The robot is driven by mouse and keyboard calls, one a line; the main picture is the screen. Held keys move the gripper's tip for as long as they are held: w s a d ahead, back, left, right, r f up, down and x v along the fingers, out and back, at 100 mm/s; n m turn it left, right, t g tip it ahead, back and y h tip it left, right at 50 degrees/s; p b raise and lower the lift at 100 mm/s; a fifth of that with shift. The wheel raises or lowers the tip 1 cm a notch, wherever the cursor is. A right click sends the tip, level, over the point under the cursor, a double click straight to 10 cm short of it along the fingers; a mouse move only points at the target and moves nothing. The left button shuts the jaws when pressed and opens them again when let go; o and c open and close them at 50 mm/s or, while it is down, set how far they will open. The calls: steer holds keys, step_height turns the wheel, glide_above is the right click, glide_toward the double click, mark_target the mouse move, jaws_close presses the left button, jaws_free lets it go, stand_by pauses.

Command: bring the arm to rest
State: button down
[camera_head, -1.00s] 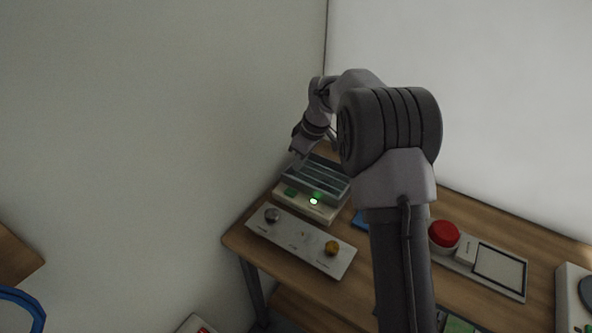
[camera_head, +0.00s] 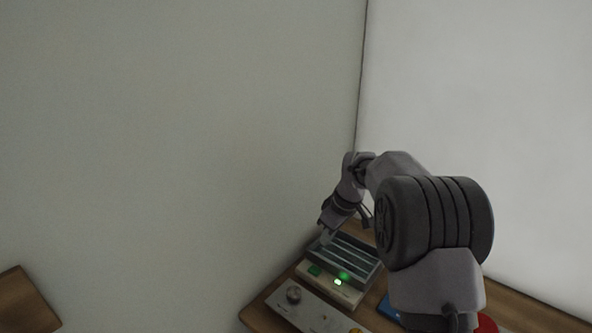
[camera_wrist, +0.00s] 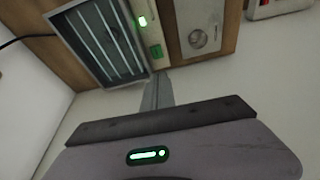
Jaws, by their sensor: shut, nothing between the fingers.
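My arm reaches up from the lower right of the head view and bends down to my gripper (camera_head: 325,238). My gripper is at the upper left edge of a grey slatted device (camera_head: 362,262) on the wooden table; I cannot tell from the head view whether it touches it. In the wrist view the shut fingers (camera_wrist: 157,90) point toward the edge of the same device (camera_wrist: 100,38), with nothing held. The device's light base has a lit green lamp (camera_head: 338,282) and a green button (camera_head: 314,270).
A control panel with a round knob (camera_head: 293,294) lies in front of the device. A blue item (camera_head: 388,308) and part of a red button (camera_head: 487,323) sit to the right, partly behind my arm. Walls stand close behind and left of the table (camera_head: 262,318).

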steer(key=s+a+r+m+t+b, duration=0.1)
steer(key=s+a+r+m+b, duration=0.15)
steer(key=s+r, duration=0.5)
steer(key=s+a+r+m+t+b, duration=0.1)
steer(key=s+r+m, duration=0.3)
steer(key=s, duration=0.6)
steer(key=s+f+m+b, duration=0.1)
steer(key=s+f+m, duration=0.1)
steer(key=s, duration=0.8)
steer(key=s+a+f+m+t, duration=0.1)
steer(key=s+m, duration=0.3)
steer(key=s, duration=0.5)
steer(key=shift+s+f+b, duration=0.4)
steer(key=shift+f, duration=0.1)
steer(key=shift+a+m, duration=0.1)
steer(key=shift+m, duration=0.15)
stand_by(3.6)
